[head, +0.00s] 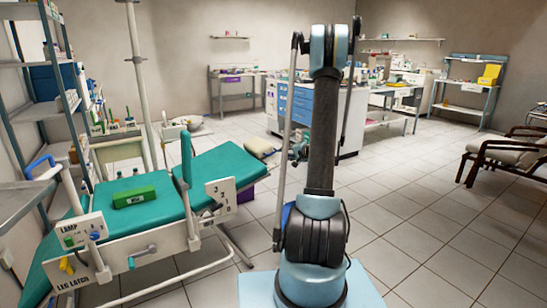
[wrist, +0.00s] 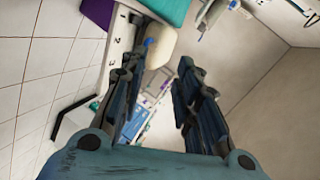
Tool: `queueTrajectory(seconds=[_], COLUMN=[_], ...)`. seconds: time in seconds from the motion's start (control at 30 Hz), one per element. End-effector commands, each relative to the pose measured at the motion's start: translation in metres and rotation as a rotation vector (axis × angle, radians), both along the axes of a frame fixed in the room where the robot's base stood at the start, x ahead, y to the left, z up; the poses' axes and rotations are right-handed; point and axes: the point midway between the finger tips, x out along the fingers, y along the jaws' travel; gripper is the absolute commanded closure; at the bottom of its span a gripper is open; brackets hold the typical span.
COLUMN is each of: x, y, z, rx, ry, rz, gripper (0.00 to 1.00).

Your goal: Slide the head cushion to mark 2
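The head cushion (head: 260,147) is a small beige pad at the far upper end of the teal dental chair (head: 225,165). In the wrist view the cream cushion (wrist: 161,46) lies beyond my fingertips, with the teal chair surface (wrist: 165,10) above it. My gripper (wrist: 158,72) is open, with nothing between its fingers and a gap to the cushion. A white plate with numbers (head: 219,197) is on the chair's near side. I cannot make out the cushion's own marks. A blue knob (wrist: 148,42) shows beside the cushion in the wrist view. My arm fills the middle of the head view.
A green box (head: 134,197) lies on the chair seat. A lamp panel (head: 80,232) and a crank handle (head: 143,256) are on its near side. A blue drawer cabinet (head: 297,105) stands behind my arm. A wooden armchair (head: 505,155) is at right. The tiled floor between is clear.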

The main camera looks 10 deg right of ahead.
Motion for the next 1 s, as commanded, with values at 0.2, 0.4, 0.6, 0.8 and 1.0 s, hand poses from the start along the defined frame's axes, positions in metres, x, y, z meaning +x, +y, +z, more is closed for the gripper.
queueTrajectory(seconds=[0.2, 0.4, 0.6, 0.8, 1.0], x=[0.022, 0.028, 0.040, 0.068, 0.099], y=[-0.028, -0.038, -0.034, -0.020, -0.005], z=[-0.026, -0.036, -0.040, -0.048, -0.056], rx=[0.077, 0.109, 0.112, 0.111, 0.111], ry=[-0.045, -0.064, -0.066, -0.065, -0.065], rz=[-0.062, -0.086, -0.088, -0.087, -0.086], gripper=[0.70, 0.70, 0.70, 0.70, 0.70])
